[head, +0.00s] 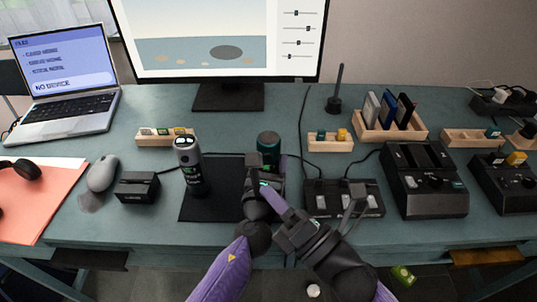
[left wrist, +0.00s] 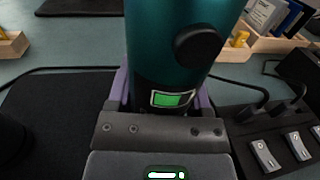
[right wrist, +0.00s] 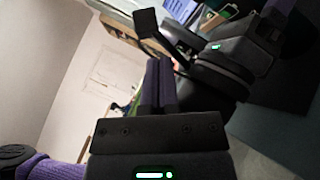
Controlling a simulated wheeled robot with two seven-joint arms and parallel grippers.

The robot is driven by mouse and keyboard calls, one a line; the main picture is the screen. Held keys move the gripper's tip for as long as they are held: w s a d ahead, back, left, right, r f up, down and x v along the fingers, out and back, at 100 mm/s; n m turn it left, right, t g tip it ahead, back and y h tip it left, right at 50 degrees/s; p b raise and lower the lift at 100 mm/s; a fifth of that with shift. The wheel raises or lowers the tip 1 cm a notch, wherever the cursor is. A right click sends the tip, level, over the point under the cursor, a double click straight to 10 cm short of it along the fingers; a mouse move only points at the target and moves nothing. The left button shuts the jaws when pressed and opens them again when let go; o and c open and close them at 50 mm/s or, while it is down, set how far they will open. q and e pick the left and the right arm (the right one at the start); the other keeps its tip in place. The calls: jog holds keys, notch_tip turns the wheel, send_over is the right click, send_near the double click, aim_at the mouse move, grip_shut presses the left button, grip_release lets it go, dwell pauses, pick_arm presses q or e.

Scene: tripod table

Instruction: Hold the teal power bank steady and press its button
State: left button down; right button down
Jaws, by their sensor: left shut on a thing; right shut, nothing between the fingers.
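The teal power bank (head: 268,147) is an upright cylinder near the middle of the desk. In the left wrist view it (left wrist: 165,40) stands between the purple fingers, showing a round black button (left wrist: 198,47) and a small lit green display (left wrist: 172,99). My left gripper (left wrist: 162,103) is shut on its lower part; in the head view this gripper (head: 257,172) partly hides it. My right gripper (head: 267,189) is shut and empty, its joined fingers just in front of the left gripper. The joined fingers (right wrist: 158,85) show in the right wrist view, where I cannot make out the power bank.
A grey and black cylinder (head: 190,172) stands on a black mat (head: 222,204) to the left. A black socket box (head: 343,204) and a larger black device (head: 424,190) stand to the right. Wooden holders (head: 331,144) and a monitor (head: 220,40) stand behind.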

jog(key=shift+w, duration=2.4)
jog(key=shift+w, duration=0.1)
jog(key=shift+w, duration=0.3)
jog(key=shift+w, duration=0.35)
dwell(0.6)
jog(key=shift+s, duration=0.8)
jog(key=s, duration=0.5)
